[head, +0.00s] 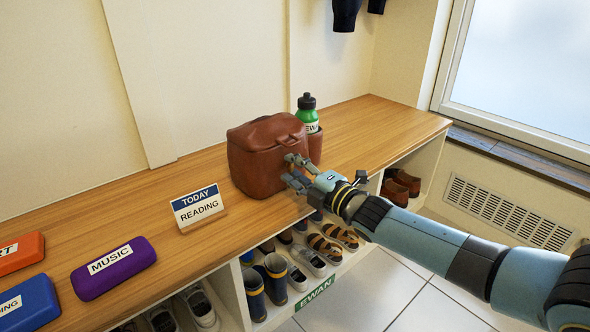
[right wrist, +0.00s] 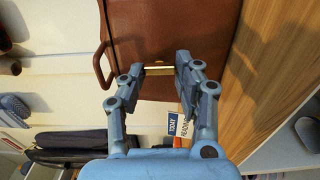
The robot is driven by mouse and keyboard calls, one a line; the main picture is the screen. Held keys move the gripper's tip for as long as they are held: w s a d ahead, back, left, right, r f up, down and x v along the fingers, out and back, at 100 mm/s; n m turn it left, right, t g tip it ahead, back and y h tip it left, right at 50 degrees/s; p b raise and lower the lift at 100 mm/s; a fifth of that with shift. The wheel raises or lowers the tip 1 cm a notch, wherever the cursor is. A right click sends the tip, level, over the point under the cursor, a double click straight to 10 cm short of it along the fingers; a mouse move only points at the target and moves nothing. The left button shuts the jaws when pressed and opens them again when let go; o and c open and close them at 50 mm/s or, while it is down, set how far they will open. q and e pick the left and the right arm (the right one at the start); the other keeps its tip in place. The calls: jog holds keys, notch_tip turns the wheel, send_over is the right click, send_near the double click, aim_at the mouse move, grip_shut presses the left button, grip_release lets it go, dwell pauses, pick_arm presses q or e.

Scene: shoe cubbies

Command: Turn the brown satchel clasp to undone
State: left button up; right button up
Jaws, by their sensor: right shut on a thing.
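The brown satchel (head: 258,170) stands upright on the wooden bench, and its front fills the top of the right wrist view (right wrist: 165,25). My right gripper (head: 289,168) reaches in from the right to the satchel's front. In the right wrist view its two fingers (right wrist: 160,68) are shut on the brass clasp (right wrist: 158,71), a short bar lying across between the fingertips. In the head view the clasp is hidden behind the fingers. I cannot tell from the frames whether the clasp is done up or undone. My left gripper is not in view.
A green bottle (head: 307,114) stands right behind the satchel. A "TODAY READING" sign (head: 198,207) stands on the bench (head: 370,125) to the left, with a purple "MUSIC" case (head: 114,268) beyond it. Shoe cubbies (head: 234,290) lie below the bench's front edge.

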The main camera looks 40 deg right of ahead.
jog(key=o, duration=1.1)
jog(key=shift+o, duration=0.2)
jog(key=s+d, duration=0.1)
jog(key=s, duration=1.1)
jog(key=shift+d, duration=0.1)
